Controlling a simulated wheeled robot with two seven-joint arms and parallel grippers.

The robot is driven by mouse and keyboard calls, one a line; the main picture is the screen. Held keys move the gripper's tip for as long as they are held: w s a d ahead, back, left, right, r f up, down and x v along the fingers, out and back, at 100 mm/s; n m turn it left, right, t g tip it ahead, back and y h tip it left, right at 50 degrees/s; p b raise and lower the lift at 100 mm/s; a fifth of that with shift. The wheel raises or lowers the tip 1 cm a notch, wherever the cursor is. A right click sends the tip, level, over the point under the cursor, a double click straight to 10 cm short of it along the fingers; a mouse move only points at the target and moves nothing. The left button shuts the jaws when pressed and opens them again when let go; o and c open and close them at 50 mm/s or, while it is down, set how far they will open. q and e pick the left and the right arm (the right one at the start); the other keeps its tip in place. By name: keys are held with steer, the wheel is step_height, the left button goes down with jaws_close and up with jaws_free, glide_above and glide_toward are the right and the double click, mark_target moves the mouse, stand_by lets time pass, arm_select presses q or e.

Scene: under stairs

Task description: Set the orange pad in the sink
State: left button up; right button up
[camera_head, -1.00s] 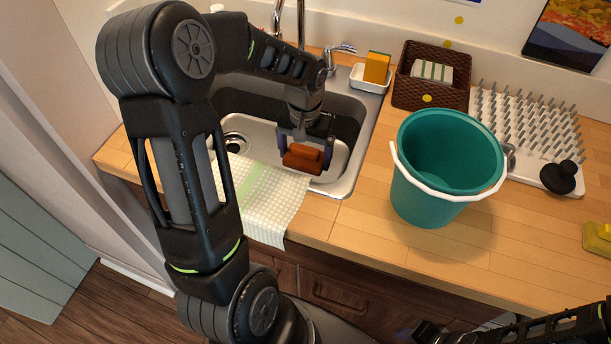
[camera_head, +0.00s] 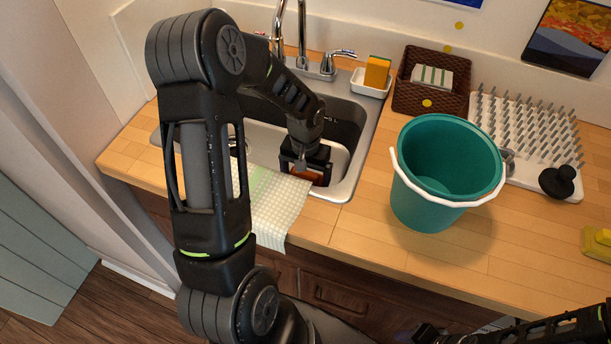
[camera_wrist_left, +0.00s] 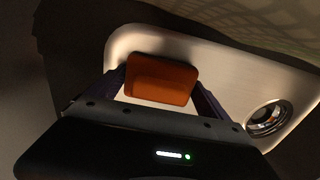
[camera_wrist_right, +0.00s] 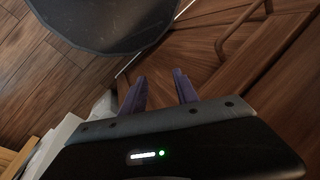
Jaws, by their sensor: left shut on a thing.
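The orange pad (camera_wrist_left: 162,80) is a small rust-orange block between the fingers of my left gripper (camera_wrist_left: 160,88) in the left wrist view. In the head view, my left gripper (camera_head: 304,168) is down inside the steel sink (camera_head: 363,150), near its front right part, and hides most of the pad. The sink floor (camera_wrist_left: 225,72) and round drain (camera_wrist_left: 268,118) lie beyond the pad. I cannot tell whether the pad touches the floor. My right gripper (camera_wrist_right: 160,90) is open and empty, low in front of the wooden cabinet.
A checked cloth (camera_head: 275,205) hangs over the sink's front edge. A teal bucket (camera_head: 425,205) stands right of the sink. Behind are a faucet (camera_head: 301,35), a sponge (camera_head: 377,70) in a white dish, a brown basket (camera_head: 408,95) and a drying rack (camera_head: 535,130).

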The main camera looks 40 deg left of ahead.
mark_target(306, 173)
arm_select(q)
steer(key=shift+f, duration=0.15)
steer(key=o, duration=1.5)
steer(key=shift+c, duration=0.2)
step_height(306, 173, up, 12)
steer(key=shift+r+b, duration=0.2)
steer(key=shift+b, duration=0.2)
